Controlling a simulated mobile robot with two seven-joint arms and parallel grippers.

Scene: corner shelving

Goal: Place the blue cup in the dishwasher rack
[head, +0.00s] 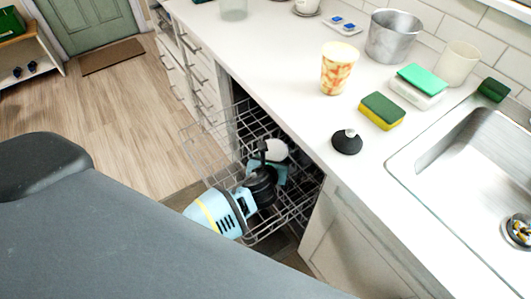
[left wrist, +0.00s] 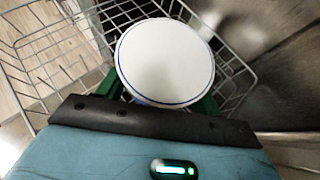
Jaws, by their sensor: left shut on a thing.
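My left gripper (head: 272,165) reaches down over the pulled-out dishwasher rack (head: 215,160) and is shut on a white round thing with a thin blue rim line (left wrist: 165,62). In the head view that white thing (head: 275,149) shows just beyond the fingers, at the rack's inner side. Its side is mostly hidden by my gripper, so I cannot tell whether it is the blue cup. In the left wrist view the rack's wires (left wrist: 50,45) lie behind and below it; I cannot tell whether it touches them. My right gripper is not in view.
The white counter (head: 275,75) above holds a patterned cup (head: 338,68), a sponge (head: 382,111), a black stopper (head: 347,141), a metal bucket (head: 393,37) and a sink (head: 470,160). The counter edge and cabinet door (head: 350,245) border the rack.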

